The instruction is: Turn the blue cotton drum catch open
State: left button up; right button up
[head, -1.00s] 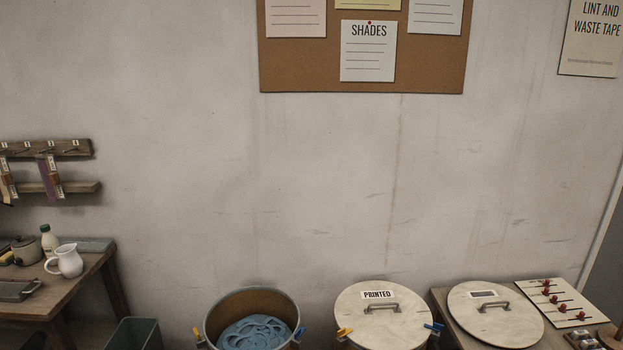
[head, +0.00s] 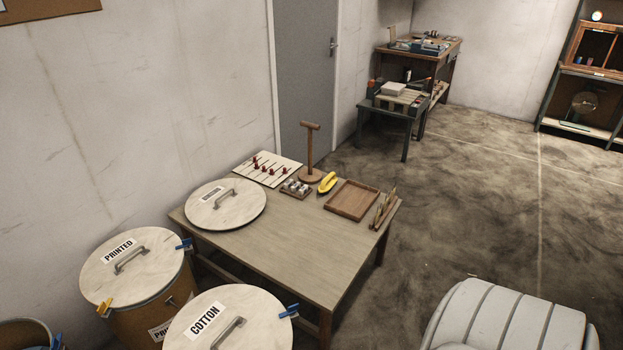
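The cotton drum stands at the bottom of the head view, its body cut off by the frame. Its round pale lid (head: 258,316) is on top, with a COTTON label and a grey handle (head: 228,334). The blue catch (head: 289,311) sits at the right edge of this lid and sticks outward; I cannot tell whether it is open or shut. Another blue catch (head: 184,244) is on the right rim of the printed drum (head: 130,265) behind, with a yellow catch (head: 104,308) on its front left. Neither of my grippers is in view.
A wooden table (head: 290,235) right of the drums holds a loose lid (head: 225,204), a pegged board (head: 267,168), a wooden stand (head: 310,150), a yellow tool (head: 327,182) and a tray (head: 351,200). An open drum (head: 25,333) shows bottom left. The floor at right is mostly clear.

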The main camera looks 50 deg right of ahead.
aim_at(291, 310)
jog(key=z, duration=1.25)
